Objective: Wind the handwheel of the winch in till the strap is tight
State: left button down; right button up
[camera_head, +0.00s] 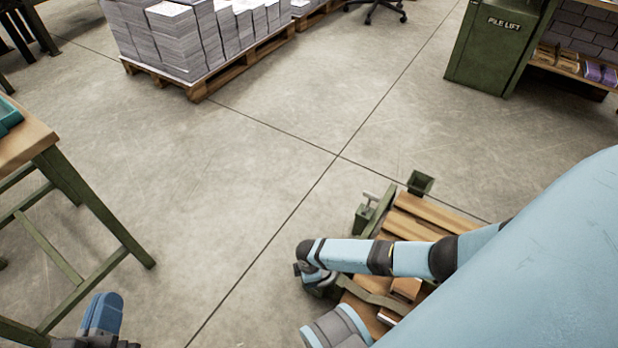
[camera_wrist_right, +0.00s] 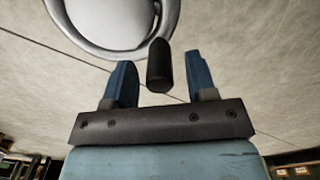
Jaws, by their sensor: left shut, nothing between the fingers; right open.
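In the right wrist view a pale grey handwheel (camera_wrist_right: 84,35) with a rounded rim fills the top, and only part of it shows. Its dark crank knob (camera_wrist_right: 159,66) stands between the two blue fingers of my right gripper (camera_wrist_right: 158,82). The fingers are open, with a gap on both sides of the knob. In the head view my left gripper (camera_head: 102,316) is shut and empty at the bottom left, above the floor. My right arm covers part of a wooden-slatted, green-framed platform (camera_head: 440,216). An olive band (camera_head: 372,293), perhaps the strap, lies across it. I cannot tell its tension.
A green-legged wooden table (camera_head: 66,180) stands at the left. A pallet (camera_head: 199,88) of stacked paper is at the back. A green cabinet marked PILE LIFT (camera_head: 484,55) is at the back right. The concrete floor in the middle is clear.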

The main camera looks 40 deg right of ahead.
jog(key=shift+f, duration=0.9)
pick_arm(q)
jog(key=shift+f, duration=0.75)
pick_arm(e)
jog(key=shift+c, duration=0.5)
grip_shut()
